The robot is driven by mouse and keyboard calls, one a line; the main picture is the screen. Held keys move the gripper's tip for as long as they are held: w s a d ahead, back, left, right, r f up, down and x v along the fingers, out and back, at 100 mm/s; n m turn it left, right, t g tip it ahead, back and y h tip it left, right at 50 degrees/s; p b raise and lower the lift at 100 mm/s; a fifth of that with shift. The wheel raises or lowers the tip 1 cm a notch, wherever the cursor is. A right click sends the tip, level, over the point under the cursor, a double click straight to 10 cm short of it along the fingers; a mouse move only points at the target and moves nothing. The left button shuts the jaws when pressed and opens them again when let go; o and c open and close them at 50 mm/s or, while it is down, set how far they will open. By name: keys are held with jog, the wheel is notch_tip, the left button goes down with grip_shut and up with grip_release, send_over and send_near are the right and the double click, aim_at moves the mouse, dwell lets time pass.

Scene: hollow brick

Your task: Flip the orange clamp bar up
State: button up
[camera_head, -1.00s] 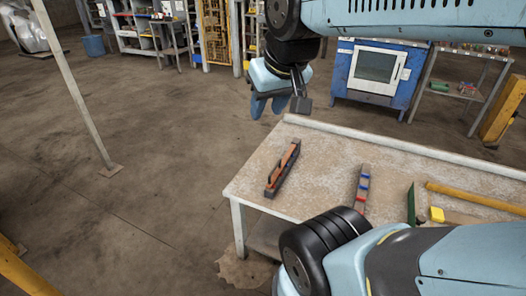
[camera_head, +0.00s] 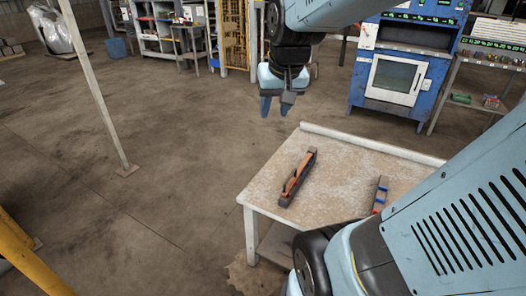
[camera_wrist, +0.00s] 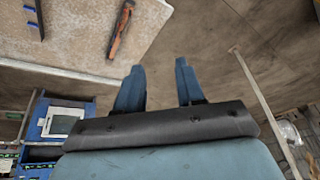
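The orange clamp bar (camera_head: 297,174) lies along a dark base (camera_head: 286,199) on the left part of the worktable. It looks close to flat against the base, but it is too small to tell exactly. In the wrist view the orange bar (camera_wrist: 123,27) shows at the top, left of my fingers. My gripper (camera_head: 275,105) hangs in the air beyond the table's far left corner, apart from the bar. In the wrist view my gripper (camera_wrist: 158,85) has two blue fingers spread apart with nothing between them.
The worktable (camera_head: 335,185) has a raised back edge. A dark block with blue and red parts (camera_head: 380,195) lies to the right of the clamp, partly near my arm. A blue oven-like machine (camera_head: 398,75) stands behind the table. The floor (camera_head: 150,190) at the left is mostly clear.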

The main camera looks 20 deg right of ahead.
jog(key=w+d+f+m+g, duration=0.2)
jog(key=w+d+f+m, duration=0.2)
jog(key=w+d+f, duration=0.55)
jog(key=m+y, duration=0.2)
jog(key=m, duration=0.2)
send_near(291, 176)
jog(key=shift+g, duration=0.3)
jog(key=x, duration=0.8)
jog(key=shift+w+r, duration=0.1)
jog(key=shift+w, duration=0.3)
jog(key=shift+c, duration=0.5)
grip_shut()
